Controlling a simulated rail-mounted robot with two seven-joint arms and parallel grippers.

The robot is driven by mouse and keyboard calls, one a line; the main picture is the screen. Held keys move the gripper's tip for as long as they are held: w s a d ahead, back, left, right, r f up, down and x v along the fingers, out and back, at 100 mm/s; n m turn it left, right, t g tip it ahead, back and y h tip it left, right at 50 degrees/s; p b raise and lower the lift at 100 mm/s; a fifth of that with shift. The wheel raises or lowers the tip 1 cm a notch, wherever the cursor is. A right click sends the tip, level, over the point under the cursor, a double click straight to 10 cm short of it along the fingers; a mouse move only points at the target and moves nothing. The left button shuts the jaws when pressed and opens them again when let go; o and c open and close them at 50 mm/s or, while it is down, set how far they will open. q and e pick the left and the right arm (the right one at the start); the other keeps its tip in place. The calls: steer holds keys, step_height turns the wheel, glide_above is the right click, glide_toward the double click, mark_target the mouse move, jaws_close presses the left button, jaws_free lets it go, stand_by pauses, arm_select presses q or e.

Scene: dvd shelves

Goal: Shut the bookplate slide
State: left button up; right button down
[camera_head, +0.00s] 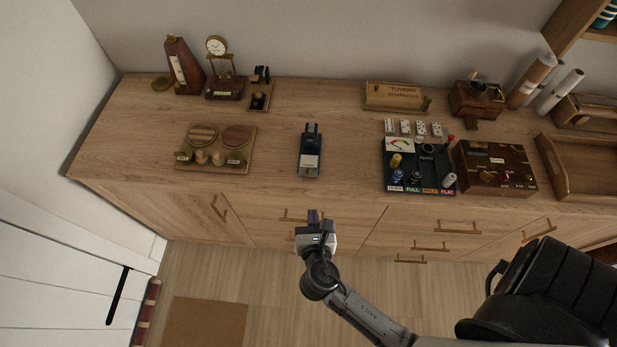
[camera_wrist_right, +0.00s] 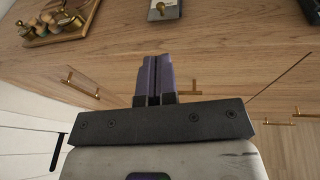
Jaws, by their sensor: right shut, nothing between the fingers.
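A small dark-blue and silver device (camera_head: 310,152) sits on the wooden cabinet top near its middle, and I take it to be the bookplate slide. Its near end is a grey plate with a brass knob, at the top edge of the right wrist view (camera_wrist_right: 164,10). How far its sliding part is out is too small to tell. My right gripper (camera_head: 314,216) is shut and empty, its purple fingers (camera_wrist_right: 153,80) together. It is in front of the cabinet's front edge, apart from the device and nearer to me. My left gripper is not in view.
A wooden board with round pieces (camera_head: 215,150) lies left of the device. A black panel with knobs (camera_head: 419,168) and a dark red box (camera_head: 494,168) are to the right. Drawer handles (camera_head: 431,246) project from the cabinet front. Bare wood surrounds the device.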

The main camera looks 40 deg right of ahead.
mark_target(309, 172)
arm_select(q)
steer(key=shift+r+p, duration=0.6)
arm_select(e)
steer(key=shift+n, duration=0.4)
steer(key=x, duration=1.4)
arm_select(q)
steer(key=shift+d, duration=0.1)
arm_select(e)
steer(key=shift+d, duration=0.15)
